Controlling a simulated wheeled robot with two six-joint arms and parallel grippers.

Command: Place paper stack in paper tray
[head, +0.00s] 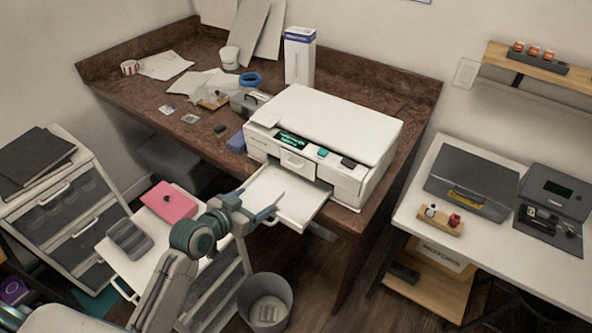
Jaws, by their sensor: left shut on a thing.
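The printer (335,125) stands on the brown desk with its white paper tray (306,212) pulled out at the front. A flat white stack, which looks like the paper stack (283,186), is over or in the tray. Its edges blend with the tray, so I cannot tell whether it rests on the tray floor. My left gripper (268,207) is at the tray's near left side, shut on the near edge of this white stack. The fingertips are small and partly hidden. My right gripper is not in view.
A drawer cart with a pink pad (169,201) and a grey tray (130,238) stands left of my arm. A waste bin (265,303) is on the floor below the tray. A white table (545,262) with grey cases is at the right.

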